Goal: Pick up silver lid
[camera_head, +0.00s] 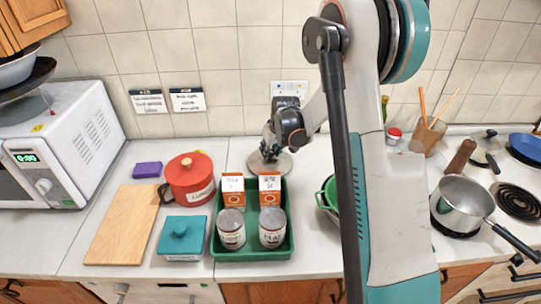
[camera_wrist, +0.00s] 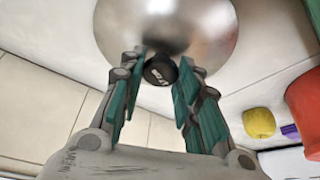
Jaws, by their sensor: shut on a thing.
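The silver lid (camera_head: 284,167) is at the back of the counter, just behind the green tray. It is a round, shiny disc, and in the wrist view (camera_wrist: 165,22) its black knob (camera_wrist: 160,70) points toward my palm. My gripper (camera_wrist: 163,68) is shut on the knob, one finger on each side. In the head view my gripper (camera_head: 268,150) is above the lid and hides part of it. I cannot tell whether the lid rests on the counter or is slightly raised.
The green tray (camera_head: 252,253) holds cans and orange cartons in front of the lid. A red pot (camera_head: 189,180), teal dish (camera_head: 181,238), cutting board (camera_head: 121,225) and purple sponge (camera_head: 147,169) are left. A saucepan (camera_head: 462,203) is right. The tiled wall (camera_head: 225,55) is close behind.

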